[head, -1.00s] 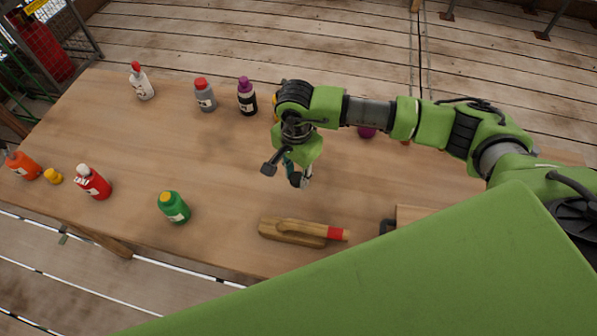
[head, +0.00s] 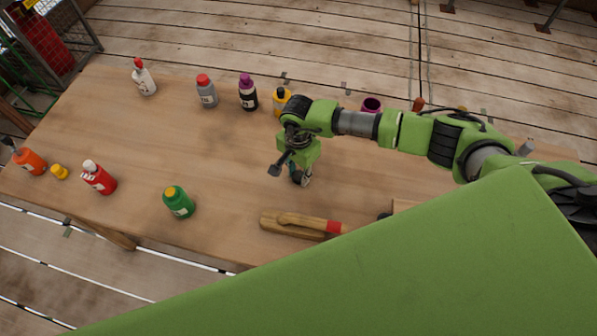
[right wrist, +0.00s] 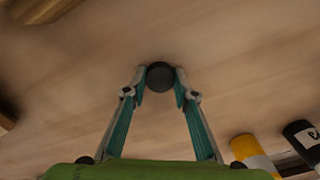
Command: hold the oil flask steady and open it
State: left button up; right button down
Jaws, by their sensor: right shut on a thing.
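My right gripper (head: 303,180) points down over the middle of the workbench. In the right wrist view its fingertips (right wrist: 160,80) are shut on a dark round object (right wrist: 160,76), seen end-on against the wood. Its body is hidden by the gripper in the head view. I cannot tell for sure which item is the oil flask. A yellow bottle (head: 282,102) with a dark top stands behind my right gripper, apart from it; a yellow one also shows in the right wrist view (right wrist: 250,152). My left gripper is not in view.
On the bench (head: 130,140) stand a white bottle (head: 145,82), grey bottle (head: 207,95), black bottle (head: 249,98), red bottle (head: 99,179), green bottle (head: 178,203) and orange bottle (head: 31,162). A wooden tool (head: 295,226) lies near the front edge. The bench's left middle is clear.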

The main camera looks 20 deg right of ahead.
aim_at(298, 175)
jog(key=c, duration=1.6)
grip_release()
jog(key=shift+f, duration=0.1)
jog(key=shift+c, duration=0.2)
notch_tip(298, 175, up, 12)
jog(key=b, duration=0.3)
jog(key=shift+b, duration=0.4)
jog(key=shift+s, duration=0.1)
